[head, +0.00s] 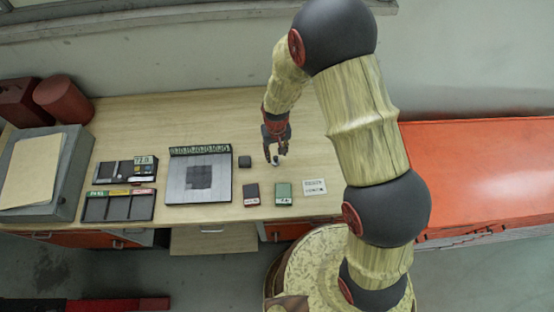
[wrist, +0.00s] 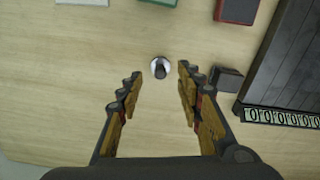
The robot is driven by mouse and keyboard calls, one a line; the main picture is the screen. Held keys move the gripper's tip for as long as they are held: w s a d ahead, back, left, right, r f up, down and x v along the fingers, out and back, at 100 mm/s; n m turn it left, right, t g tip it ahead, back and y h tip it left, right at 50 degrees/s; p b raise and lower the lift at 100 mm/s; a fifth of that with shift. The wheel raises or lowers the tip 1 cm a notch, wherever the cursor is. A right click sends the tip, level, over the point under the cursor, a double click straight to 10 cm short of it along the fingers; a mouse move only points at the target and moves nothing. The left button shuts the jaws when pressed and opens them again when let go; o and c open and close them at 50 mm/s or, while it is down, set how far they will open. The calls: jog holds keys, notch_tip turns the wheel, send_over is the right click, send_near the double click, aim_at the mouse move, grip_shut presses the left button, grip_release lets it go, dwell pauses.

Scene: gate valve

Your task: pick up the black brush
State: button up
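My gripper (head: 276,156) is open and points down over the wooden table; its two fingers also show apart in the wrist view (wrist: 159,80). A small round silver-white thing with a dark middle (wrist: 160,68) lies just beyond and between the fingertips, with nothing gripped. A small black block (head: 244,161) sits left of the gripper in the head view, and just outside the right finger in the wrist view (wrist: 228,79). Neither small thing has a clear brush shape, so I cannot tell which is the black brush.
A black framed panel (head: 177,184), a dark red box (head: 251,195), a green box (head: 284,194) and a white card (head: 314,187) lie on the table (head: 230,108). Black trays (head: 118,206) are at left. Bare table surrounds the gripper at the back and right.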

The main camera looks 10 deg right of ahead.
aim_at(276, 157)
jog(key=shift+w+a+f+p, duration=0.1)
jog(key=shift+f+p, duration=0.15)
jog(key=shift+f, duration=0.75)
jog(key=shift+w+d+f+p, duration=0.15)
jog(key=shift+f+p, duration=0.1)
jog(key=shift+f, duration=0.7)
jog(key=shift+w+a+f+p, duration=0.15)
jog(key=shift+f+p, duration=0.1)
jog(key=shift+f, duration=0.75)
jog(key=shift+c, duration=0.4)
jog(key=shift+s, duration=0.1)
jog(key=c, duration=0.7)
grip_shut()
